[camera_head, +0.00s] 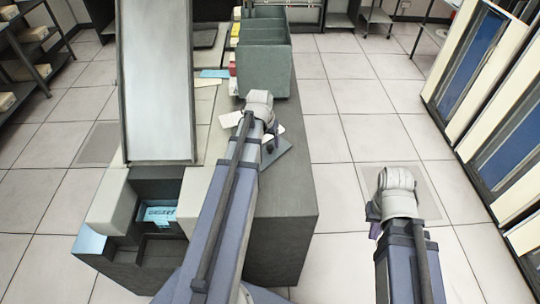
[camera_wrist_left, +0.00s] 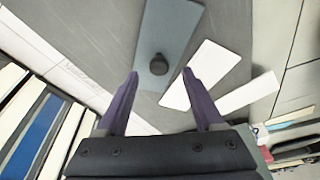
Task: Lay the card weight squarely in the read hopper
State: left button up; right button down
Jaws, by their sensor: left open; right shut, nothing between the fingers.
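The card weight (camera_wrist_left: 174,28) is a flat blue-grey plate with a round dark knob, lying on the dark grey top. In the head view the weight (camera_head: 281,149) is partly hidden by my left gripper (camera_head: 268,143). In the left wrist view my left gripper (camera_wrist_left: 160,74) is open, its purple fingers pointing toward the knob, with nothing held. The card machine at left has a recess (camera_head: 160,215) with blue cards in it; I cannot tell if this is the read hopper. My right gripper (camera_head: 374,222) is shut and empty, out over the floor at right.
White cards (camera_wrist_left: 200,76) lie beside the weight. A grey-green bin (camera_head: 264,68) stands at the back of the top. A long sloped tray (camera_head: 157,80) rises above the machine. Tall panelled cabinets (camera_head: 480,90) line the right side. The floor between is clear.

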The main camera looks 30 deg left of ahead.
aim_at(270, 146)
pick_arm(q)
jog(key=shift+b+x, duration=2.55)
jog(key=shift+x, duration=0.05)
jog(key=shift+w+d, duration=0.1)
jog(key=shift+r, duration=0.1)
jog(key=shift+c, duration=0.2)
grip_shut()
